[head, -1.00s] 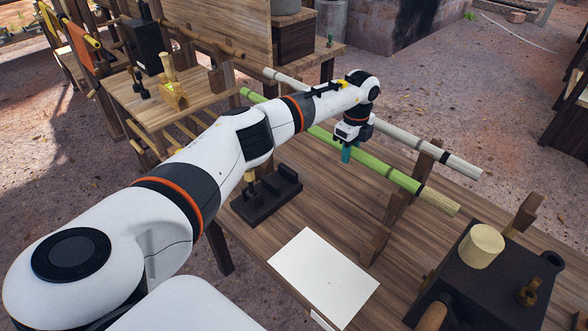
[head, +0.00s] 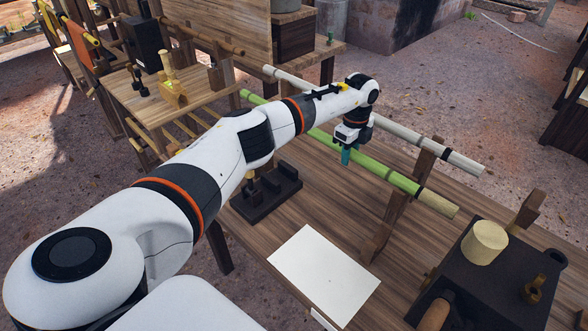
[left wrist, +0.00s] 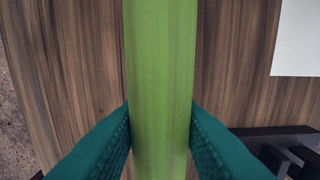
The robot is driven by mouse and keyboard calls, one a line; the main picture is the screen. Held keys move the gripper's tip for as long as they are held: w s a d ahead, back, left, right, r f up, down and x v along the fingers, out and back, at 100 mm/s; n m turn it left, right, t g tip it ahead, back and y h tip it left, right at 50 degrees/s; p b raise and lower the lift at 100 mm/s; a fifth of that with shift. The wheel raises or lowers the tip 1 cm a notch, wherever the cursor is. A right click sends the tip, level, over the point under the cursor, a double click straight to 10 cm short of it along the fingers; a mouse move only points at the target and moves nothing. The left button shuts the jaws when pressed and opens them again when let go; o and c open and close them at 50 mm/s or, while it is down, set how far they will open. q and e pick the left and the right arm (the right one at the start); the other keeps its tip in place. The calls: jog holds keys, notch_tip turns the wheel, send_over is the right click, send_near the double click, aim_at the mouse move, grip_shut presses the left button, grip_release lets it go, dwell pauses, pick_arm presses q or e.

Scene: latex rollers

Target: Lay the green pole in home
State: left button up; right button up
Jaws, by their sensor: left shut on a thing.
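The green pole (head: 378,167) runs slantwise across the head view, with dark bands and a bare wooden tip at its right end. My left gripper (head: 346,156) is shut on it near the middle, from above. In the left wrist view the teal fingers (left wrist: 160,145) press on both sides of the pole (left wrist: 160,60). The right part of the pole is by a wooden upright (head: 398,210); I cannot tell if it rests in it. My arm hides part of the pole's left side. My right gripper is not in view.
A pale pole (head: 405,135) lies parallel behind the green one. A white sheet (head: 323,275) and a dark stand (head: 268,200) are on the wooden table (head: 320,205). A dark box with a cream cylinder (head: 484,242) stands at the right.

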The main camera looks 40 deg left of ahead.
pick_arm(q)
jog(key=shift+f, duration=0.35)
jog(key=o, duration=1.1)
notch_tip(320, 180, up, 12)
jog(key=shift+r+b, duration=0.1)
jog(key=shift+b, duration=1.15)
